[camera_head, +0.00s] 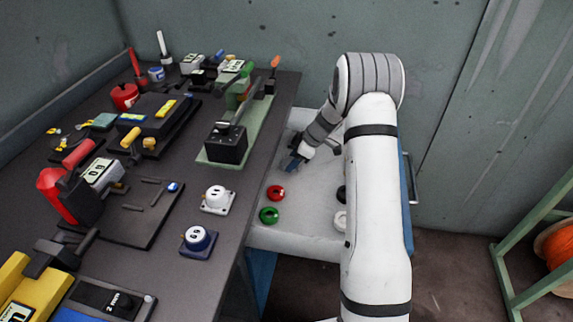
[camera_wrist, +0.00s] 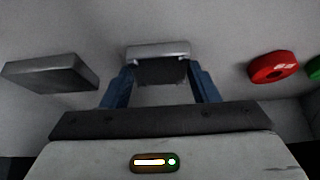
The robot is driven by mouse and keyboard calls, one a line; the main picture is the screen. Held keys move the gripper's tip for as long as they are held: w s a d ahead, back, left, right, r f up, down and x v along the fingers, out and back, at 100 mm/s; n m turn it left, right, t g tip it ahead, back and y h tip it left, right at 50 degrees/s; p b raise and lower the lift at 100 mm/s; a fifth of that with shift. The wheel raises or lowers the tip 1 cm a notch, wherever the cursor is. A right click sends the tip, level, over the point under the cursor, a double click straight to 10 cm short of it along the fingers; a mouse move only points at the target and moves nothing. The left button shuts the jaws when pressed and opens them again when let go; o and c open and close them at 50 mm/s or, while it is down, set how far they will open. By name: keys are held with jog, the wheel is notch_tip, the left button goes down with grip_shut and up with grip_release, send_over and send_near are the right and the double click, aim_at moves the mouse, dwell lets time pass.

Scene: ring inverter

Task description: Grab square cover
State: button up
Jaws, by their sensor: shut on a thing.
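My gripper (camera_head: 292,164) reaches down over the light grey cart top in the head view. In the wrist view my gripper (camera_wrist: 160,70) has its two blue fingers on either side of a dark grey square cover (camera_wrist: 160,72) with a pale far edge, shut on it. In the head view this cover cannot be made out behind the gripper and arm. Another flat grey block (camera_wrist: 50,74) lies to the left in the wrist view, apart from the fingers. I cannot tell whether the held cover still touches the surface.
A red ring (camera_head: 276,192) and a green ring (camera_head: 269,215) lie on the cart top (camera_head: 305,222) near its left edge. Black and white round pieces (camera_head: 341,220) are partly behind my arm. The dark workbench (camera_head: 225,262) on the left is crowded with devices.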

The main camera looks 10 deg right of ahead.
jog(key=shift+c, duration=0.8)
jog(key=shift+r, duration=0.1)
